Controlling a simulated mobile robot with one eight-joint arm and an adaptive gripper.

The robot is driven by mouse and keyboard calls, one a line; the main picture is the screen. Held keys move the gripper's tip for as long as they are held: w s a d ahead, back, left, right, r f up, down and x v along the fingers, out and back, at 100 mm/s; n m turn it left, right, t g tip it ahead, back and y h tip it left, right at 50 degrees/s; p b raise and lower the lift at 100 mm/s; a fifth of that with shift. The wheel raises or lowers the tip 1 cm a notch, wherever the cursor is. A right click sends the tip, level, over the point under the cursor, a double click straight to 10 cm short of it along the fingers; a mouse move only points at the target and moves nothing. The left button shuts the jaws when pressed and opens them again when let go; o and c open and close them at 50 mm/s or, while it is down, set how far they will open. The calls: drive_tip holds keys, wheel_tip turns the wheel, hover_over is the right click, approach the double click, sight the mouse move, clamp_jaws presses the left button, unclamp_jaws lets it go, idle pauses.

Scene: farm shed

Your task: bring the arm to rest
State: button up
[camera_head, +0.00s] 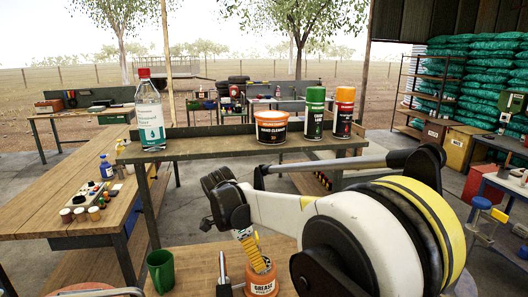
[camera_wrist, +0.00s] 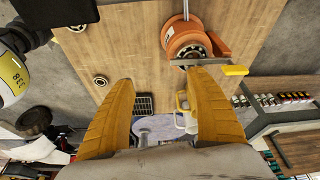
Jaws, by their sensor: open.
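In the wrist view my gripper (camera_wrist: 160,76) shows two yellow-orange fingers spread wide apart, with nothing held between them. The fingers are over a wooden bench top (camera_wrist: 140,45), and an orange round tool (camera_wrist: 189,38) with a metal centre is beyond the right fingertip. In the head view my arm reaches across the right and middle foreground, bent at a black joint. The fingertips cannot be made out clearly there.
A raised wooden shelf (camera_head: 215,147) behind my arm carries a clear bottle (camera_head: 150,112), a hand cleaner tub (camera_head: 271,128), a green can (camera_head: 314,112) and an orange-topped can (camera_head: 343,112). Bearings (camera_wrist: 100,81) lie on the bench.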

drive_tip(key=s+d+r+n+t+y+b, duration=0.2)
drive_tip(key=s+d+r+n, duration=0.5)
drive_tip(key=s+d, duration=0.55)
drive_tip(key=s+d+f+n+t+y+b, duration=0.1)
drive_tip(key=s+d+f+n+t, duration=0.3)
drive_tip(key=s+d, duration=0.5)
drive_tip(key=s+n, duration=0.2)
drive_tip(key=s, duration=0.3)
drive_tip(key=shift+d+n+y, duration=0.3)
drive_tip(key=shift+n, duration=0.1)
